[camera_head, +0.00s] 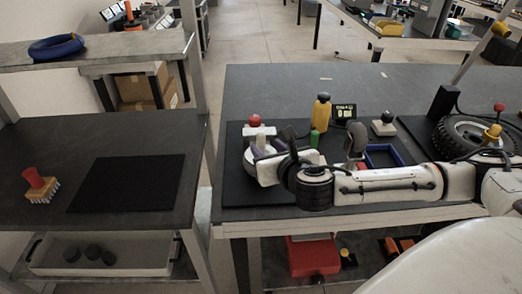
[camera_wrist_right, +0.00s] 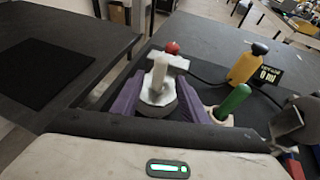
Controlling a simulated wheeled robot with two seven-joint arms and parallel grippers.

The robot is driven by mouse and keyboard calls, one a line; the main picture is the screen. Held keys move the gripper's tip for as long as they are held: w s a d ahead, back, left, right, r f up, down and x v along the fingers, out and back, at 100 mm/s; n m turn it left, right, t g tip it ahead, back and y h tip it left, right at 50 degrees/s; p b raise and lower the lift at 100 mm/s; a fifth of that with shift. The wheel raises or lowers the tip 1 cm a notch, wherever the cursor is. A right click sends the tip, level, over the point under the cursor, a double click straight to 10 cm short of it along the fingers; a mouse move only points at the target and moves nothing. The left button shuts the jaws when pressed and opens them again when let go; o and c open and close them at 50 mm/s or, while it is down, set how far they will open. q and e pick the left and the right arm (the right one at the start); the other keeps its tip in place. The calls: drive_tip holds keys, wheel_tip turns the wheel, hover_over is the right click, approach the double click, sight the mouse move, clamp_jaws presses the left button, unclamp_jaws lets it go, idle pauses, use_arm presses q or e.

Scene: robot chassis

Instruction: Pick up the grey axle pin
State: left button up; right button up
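My right gripper (camera_head: 266,152) is over the left part of the dark mat on the right bench. In the right wrist view its two purple fingers (camera_wrist_right: 158,103) are apart, one on each side of a light grey upright pin (camera_wrist_right: 160,72), which looks like the grey axle pin. The pin rises from a pale grey base (camera_wrist_right: 158,97) that sits between the fingers. I cannot tell whether either finger touches it. In the head view the gripper and wrist partly hide the pin and base. My left gripper is in neither view.
A red knob (camera_head: 254,120) is just behind the pin. A green cylinder (camera_head: 314,138), a yellow bottle (camera_head: 322,112), a small display (camera_head: 345,112), a grey-headed tool (camera_head: 357,138) and a blue tray (camera_head: 384,155) stand to the right. The left table holds a bare black mat (camera_head: 128,183).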

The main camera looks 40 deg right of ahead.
sight(263, 141)
drive_tip(key=x, duration=0.2)
drive_tip(key=r+x, duration=0.1)
drive_tip(key=x, duration=0.2)
drive_tip(key=shift+w+f, duration=0.1)
drive_tip(key=shift+w, duration=0.3)
clamp_jaws()
